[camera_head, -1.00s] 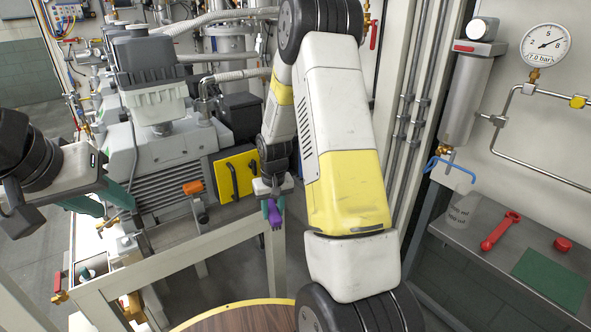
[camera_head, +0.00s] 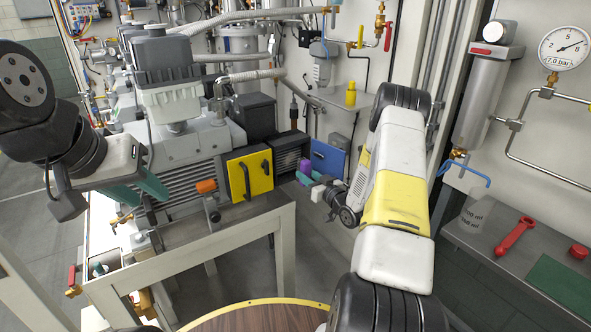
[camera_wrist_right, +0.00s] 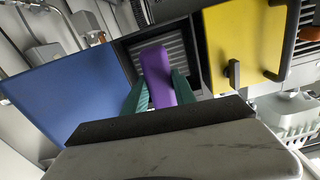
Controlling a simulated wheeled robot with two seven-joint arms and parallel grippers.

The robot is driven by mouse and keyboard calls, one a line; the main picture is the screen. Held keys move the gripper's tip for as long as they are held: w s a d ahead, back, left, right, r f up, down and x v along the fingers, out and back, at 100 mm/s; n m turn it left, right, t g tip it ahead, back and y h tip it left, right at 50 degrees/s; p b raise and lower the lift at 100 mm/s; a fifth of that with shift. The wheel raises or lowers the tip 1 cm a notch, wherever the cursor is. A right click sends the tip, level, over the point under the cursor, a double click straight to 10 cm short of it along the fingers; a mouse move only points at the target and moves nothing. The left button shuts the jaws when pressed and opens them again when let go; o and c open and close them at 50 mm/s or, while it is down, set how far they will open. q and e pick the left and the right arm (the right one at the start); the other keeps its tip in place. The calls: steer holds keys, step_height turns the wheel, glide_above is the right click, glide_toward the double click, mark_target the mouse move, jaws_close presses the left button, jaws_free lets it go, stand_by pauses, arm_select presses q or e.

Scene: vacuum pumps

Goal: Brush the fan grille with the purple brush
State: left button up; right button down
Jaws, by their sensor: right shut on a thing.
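The purple brush (camera_head: 305,166) is held by my right gripper (camera_head: 306,179), whose teal fingers are shut on it. In the right wrist view the brush (camera_wrist_right: 158,76) sits between the two fingers, overlapping the fan grille (camera_wrist_right: 178,43). The grille is a dark slatted square in a black frame; in the head view the grille (camera_head: 289,157) is just left of and behind the brush. I cannot tell whether they touch, and the bristles are not clearly visible. My left gripper (camera_head: 138,191) is open and empty in front of the pump's ribbed side.
A yellow panel (camera_head: 248,174) with black handles is left of the grille, and a blue panel (camera_head: 327,157) is right of it. The grey pump (camera_head: 175,165) stands left. A pale frame rail (camera_head: 190,250) crosses below. A bench (camera_head: 495,262) with a red wrench is at right.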

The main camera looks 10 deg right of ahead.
mark_target(298, 168)
steer(key=shift+x, duration=2.95)
steer(key=shift+x, duration=1)
